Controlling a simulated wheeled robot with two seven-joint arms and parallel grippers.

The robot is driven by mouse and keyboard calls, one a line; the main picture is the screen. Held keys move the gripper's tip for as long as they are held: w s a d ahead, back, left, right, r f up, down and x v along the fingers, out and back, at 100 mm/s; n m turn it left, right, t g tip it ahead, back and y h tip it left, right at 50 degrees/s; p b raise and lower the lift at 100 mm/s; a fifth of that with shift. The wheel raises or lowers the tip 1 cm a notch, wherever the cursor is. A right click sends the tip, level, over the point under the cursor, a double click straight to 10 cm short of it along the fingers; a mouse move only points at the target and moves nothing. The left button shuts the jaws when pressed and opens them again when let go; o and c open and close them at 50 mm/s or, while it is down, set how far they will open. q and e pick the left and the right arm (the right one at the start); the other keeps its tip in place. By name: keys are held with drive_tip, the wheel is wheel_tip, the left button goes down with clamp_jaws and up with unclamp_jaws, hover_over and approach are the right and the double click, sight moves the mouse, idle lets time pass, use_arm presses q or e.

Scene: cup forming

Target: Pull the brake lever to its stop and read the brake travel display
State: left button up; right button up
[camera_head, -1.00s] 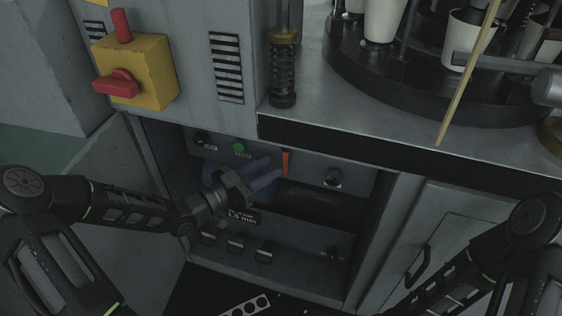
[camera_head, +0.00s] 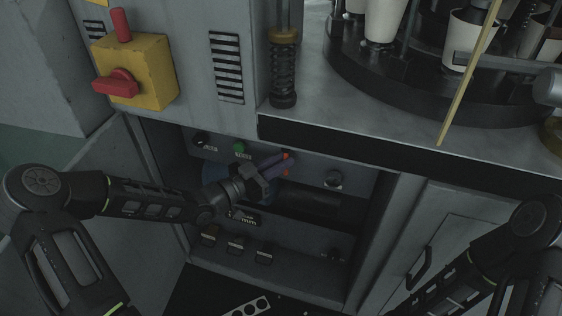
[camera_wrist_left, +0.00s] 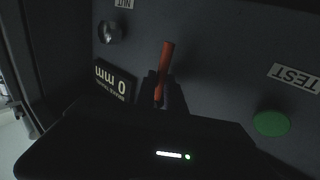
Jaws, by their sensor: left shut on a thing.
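The orange brake lever (camera_head: 286,157) is in the open cabinet recess, and its end shows at the fingertips of my left gripper (camera_head: 277,166). In the left wrist view the lever (camera_wrist_left: 167,58) stands out between the two dark fingers of my left gripper (camera_wrist_left: 164,92), which is shut on it. The small dark display (camera_wrist_left: 114,80) beside it appears upside down and seems to read 0 mm.
A green button (camera_head: 239,147) and a round knob (camera_head: 333,179) are on the recess panel. Several switches (camera_head: 236,246) line the lower ledge. The cabinet door (camera_head: 103,196) stands open at left. The machine's table edge (camera_head: 400,160) overhangs the recess.

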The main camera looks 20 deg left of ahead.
use_arm(q)
clamp_jaws()
idle(0.8)
drive_tip(key=shift+a+m, duration=0.1)
drive_tip(key=shift+m, duration=0.2)
drive_tip(key=shift+a+r+m+g+y+p, duration=0.35)
drive_tip(key=shift+m+g+y+p, duration=0.25)
drive_tip(key=shift+m, duration=0.4)
drive_tip(key=shift+a+r+m+g+y, duration=0.2)
drive_tip(key=shift+a+m+g+y, duration=0.3)
drive_tip(key=shift+m+y, duration=0.3)
drive_tip(key=m+y+b, duration=0.1)
drive_tip(key=r+m+y+b, duration=0.1)
drive_tip(key=b, duration=0.1)
drive_tip(key=a+m+y+b, duration=0.1)
drive_tip(key=m, duration=0.1)
drive_tip(key=shift+w+r+g+b, duration=0.15)
drive_tip(key=shift+r+g+b, duration=0.2)
drive_tip(key=shift+r+g, duration=0.05)
drive_tip(key=shift+a+r+y, duration=0.1)
drive_tip(key=shift+y, duration=0.2)
